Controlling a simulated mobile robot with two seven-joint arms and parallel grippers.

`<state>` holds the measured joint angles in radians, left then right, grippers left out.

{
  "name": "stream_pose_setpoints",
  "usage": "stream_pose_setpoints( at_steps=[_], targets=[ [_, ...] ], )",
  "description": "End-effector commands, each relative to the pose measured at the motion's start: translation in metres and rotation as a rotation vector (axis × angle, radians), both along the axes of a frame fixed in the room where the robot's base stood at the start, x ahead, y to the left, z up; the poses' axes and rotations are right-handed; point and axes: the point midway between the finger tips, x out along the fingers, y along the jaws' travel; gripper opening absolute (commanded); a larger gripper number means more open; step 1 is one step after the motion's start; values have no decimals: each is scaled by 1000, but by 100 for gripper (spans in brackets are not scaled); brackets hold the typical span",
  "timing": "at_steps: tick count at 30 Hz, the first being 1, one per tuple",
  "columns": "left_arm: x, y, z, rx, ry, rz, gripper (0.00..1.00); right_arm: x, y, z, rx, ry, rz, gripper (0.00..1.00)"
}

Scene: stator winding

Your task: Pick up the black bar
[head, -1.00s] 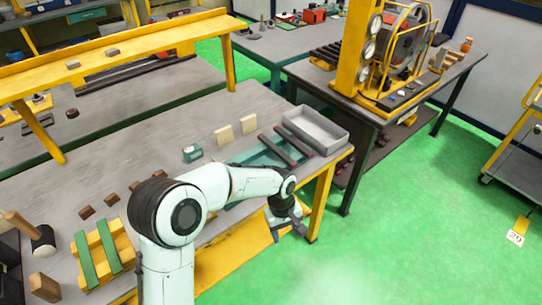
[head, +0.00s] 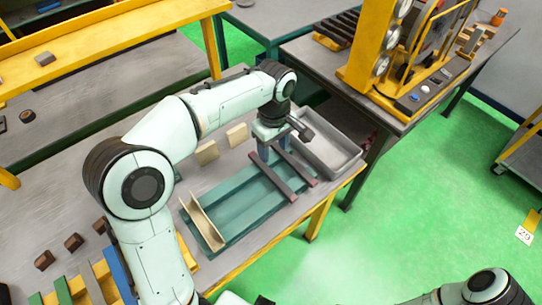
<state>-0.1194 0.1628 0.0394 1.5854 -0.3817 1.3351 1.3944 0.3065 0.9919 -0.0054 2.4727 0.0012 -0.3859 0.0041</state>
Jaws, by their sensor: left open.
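Two dark bars lie side by side across a green tray (head: 236,208) on the near table: a left bar (head: 275,179) and a right bar (head: 300,168). My left gripper (head: 272,154) points down over the far ends of these bars, with its fingers open. It covers part of those ends, and I cannot tell whether a finger touches a bar. My right arm shows only in part at the bottom right corner, and its gripper is out of view.
A grey open bin (head: 335,160) stands right behind the bars. A tan channel piece (head: 204,222) lies on the tray's left end. Two tan blocks (head: 237,135) stand behind the tray. Small brown blocks (head: 73,241) sit at the left.

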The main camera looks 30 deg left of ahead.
Motion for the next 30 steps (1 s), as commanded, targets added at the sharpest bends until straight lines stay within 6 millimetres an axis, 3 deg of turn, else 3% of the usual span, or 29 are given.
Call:
stream_pose_setpoints(
  at_steps=[5, 15, 23, 30],
  targets=[
    [-1, 0, -9, 0, 2, -1, 56, -3, 0, -3, 0, 4, -1, 43],
    [-1, 0, -70, 1, 4, -2, 56, -10, 0, -13, -1, 12, -1, 43],
    [-1, 1, -90, 0, 3, -1, 56, -10, 0, -14, 0, 13, -1, 43],
    [0, 3, -125, 0, 3, -1, 56, -10, 0, -14, -1, 12, -1, 43]
  ],
)
